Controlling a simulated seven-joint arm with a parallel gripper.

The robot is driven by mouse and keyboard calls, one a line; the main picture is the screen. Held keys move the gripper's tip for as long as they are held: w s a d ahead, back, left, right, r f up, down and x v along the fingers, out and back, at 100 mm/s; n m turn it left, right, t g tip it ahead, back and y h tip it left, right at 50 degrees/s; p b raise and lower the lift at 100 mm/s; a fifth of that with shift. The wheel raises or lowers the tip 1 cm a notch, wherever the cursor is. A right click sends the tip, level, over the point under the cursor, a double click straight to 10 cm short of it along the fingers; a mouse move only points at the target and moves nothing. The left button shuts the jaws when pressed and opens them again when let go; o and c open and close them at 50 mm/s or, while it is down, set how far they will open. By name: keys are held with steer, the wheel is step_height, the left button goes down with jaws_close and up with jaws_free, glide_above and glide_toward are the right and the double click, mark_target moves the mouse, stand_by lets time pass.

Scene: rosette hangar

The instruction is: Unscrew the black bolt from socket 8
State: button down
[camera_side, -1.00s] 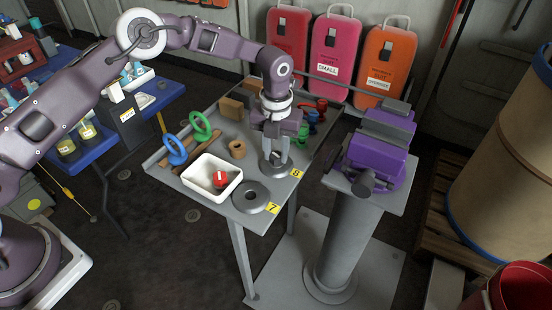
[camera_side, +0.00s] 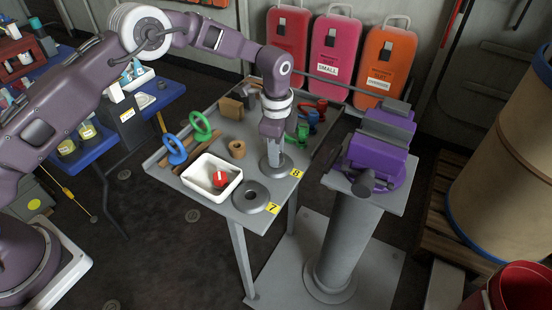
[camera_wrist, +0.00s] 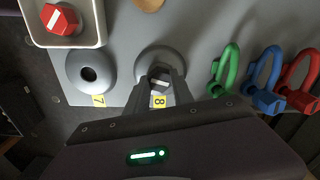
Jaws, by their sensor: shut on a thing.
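Socket 8 is a round grey base (camera_side: 267,170) at the front right of the grey table, beside the yellow label 8 (camera_side: 296,173); it also shows in the wrist view (camera_wrist: 143,62). My gripper (camera_side: 275,160) points straight down over it, and in the wrist view its fingertips (camera_wrist: 160,80) are closed around the black bolt (camera_wrist: 160,75). Only a small dark part of the bolt with a pale stripe shows between the fingers. The fingers hide the rest, so I cannot tell how deep it sits.
Socket 7 (camera_side: 266,203) stands empty in front. A white tray (camera_side: 190,178) holds a red bolt (camera_side: 220,179). Blue (camera_side: 176,158) and green (camera_side: 193,127) rings stand left; coloured handled pieces (camera_wrist: 224,72) are right of socket 8. A purple vise (camera_side: 377,158) stands further right.

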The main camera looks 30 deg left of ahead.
steer(key=n, duration=0.5)
steer(key=shift+r+n, duration=0.1)
steer(key=shift+n, duration=0.2)
steer(key=n, duration=1.3)
steer(key=shift+n, duration=0.8)
steer(key=n, duration=0.6)
steer(key=shift+r, duration=0.1)
steer(key=n, duration=0.3)
steer(key=shift+n, duration=0.4)
